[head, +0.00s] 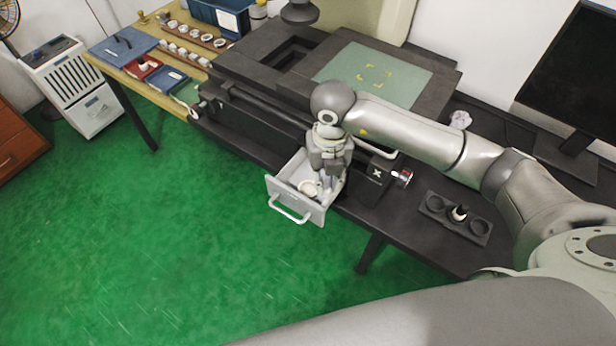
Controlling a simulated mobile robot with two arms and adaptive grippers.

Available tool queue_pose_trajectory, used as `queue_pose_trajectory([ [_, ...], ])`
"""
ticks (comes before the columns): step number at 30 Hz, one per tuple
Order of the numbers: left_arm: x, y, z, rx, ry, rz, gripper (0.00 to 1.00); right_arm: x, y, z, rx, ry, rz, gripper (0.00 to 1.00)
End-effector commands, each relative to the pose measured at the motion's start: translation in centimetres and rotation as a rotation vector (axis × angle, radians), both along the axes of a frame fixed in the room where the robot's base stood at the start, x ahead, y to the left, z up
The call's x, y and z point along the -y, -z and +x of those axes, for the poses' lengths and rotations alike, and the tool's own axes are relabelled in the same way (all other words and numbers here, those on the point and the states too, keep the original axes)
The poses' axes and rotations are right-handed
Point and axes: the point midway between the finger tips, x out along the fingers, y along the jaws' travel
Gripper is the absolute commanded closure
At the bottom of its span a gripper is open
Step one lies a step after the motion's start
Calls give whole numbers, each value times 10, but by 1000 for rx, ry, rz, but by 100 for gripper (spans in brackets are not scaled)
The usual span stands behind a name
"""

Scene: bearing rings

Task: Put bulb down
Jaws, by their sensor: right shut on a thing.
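My right gripper (327,186) reaches down into an open light-grey drawer (284,191) at the front of the dark machine. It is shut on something. A small whitish item (309,187) shows at its fingertips, inside the drawer; this may be the bulb, but it is too small and partly hidden to be sure. I cannot tell whether it touches the drawer floor. My left gripper is not in view.
The dark machine (300,50) has a greenish plate (350,75) on top. A black holder (436,205) with round recesses and a small black-and-white piece (459,212) lies right of the drawer. A monitor (570,75) stands far right.

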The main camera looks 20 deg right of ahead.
Motion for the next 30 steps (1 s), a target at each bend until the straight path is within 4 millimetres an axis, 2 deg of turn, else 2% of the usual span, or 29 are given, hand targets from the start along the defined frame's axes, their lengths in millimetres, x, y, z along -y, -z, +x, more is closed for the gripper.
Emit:
queue_pose_trajectory([
  [4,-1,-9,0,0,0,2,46,-8,9,24,-2,2,1,100],
  [9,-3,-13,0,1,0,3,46,-14,36,43,-3,1,1,100],
  [15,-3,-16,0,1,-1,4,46,-18,58,60,-1,0,2,100],
  [23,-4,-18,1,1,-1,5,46,-21,70,69,-2,-1,1,100],
  [30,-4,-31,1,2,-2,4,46,-20,96,69,-1,-1,0,100],
])
